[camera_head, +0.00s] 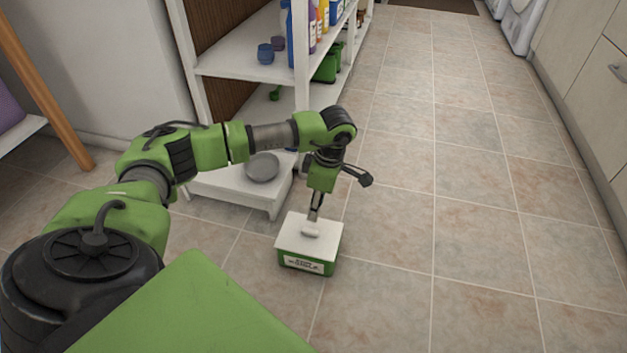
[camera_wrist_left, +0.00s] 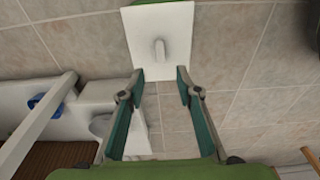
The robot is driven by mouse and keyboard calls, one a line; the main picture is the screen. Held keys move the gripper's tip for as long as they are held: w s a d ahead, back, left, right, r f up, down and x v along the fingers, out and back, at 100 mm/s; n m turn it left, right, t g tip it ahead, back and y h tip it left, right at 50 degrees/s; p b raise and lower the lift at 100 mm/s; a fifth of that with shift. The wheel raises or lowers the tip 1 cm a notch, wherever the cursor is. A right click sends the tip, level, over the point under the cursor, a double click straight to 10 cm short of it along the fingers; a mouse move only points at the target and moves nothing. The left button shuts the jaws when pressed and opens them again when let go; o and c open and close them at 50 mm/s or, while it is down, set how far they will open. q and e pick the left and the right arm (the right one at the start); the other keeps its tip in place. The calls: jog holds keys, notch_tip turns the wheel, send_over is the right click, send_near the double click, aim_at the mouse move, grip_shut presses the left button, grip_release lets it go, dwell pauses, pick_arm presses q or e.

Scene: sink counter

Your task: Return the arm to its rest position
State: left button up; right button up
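My left gripper (camera_head: 314,214) points down over a small green box (camera_head: 306,266) with a white lid (camera_head: 295,241). In the left wrist view my left gripper (camera_wrist_left: 160,76) has its two fingers apart with nothing between them. The lid (camera_wrist_left: 177,28) and its knob-like handle (camera_wrist_left: 160,52) show just past the fingertips, apart from them. The box appears to stand on the tiled floor, with a label on its front. My left arm (camera_head: 210,146) reaches out from the left, bent down at the wrist. My right gripper is not in view.
A white shelf unit (camera_head: 243,66) with bottles, cups and a grey bowl (camera_head: 262,167) stands close behind my left arm. Cabinets (camera_head: 598,85) line the right side. The tiled floor (camera_head: 470,215) between them is clear. A wooden leg (camera_head: 45,95) stands at the far left.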

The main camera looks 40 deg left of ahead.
pick_arm(q)
jog(key=shift+r, duration=0.65)
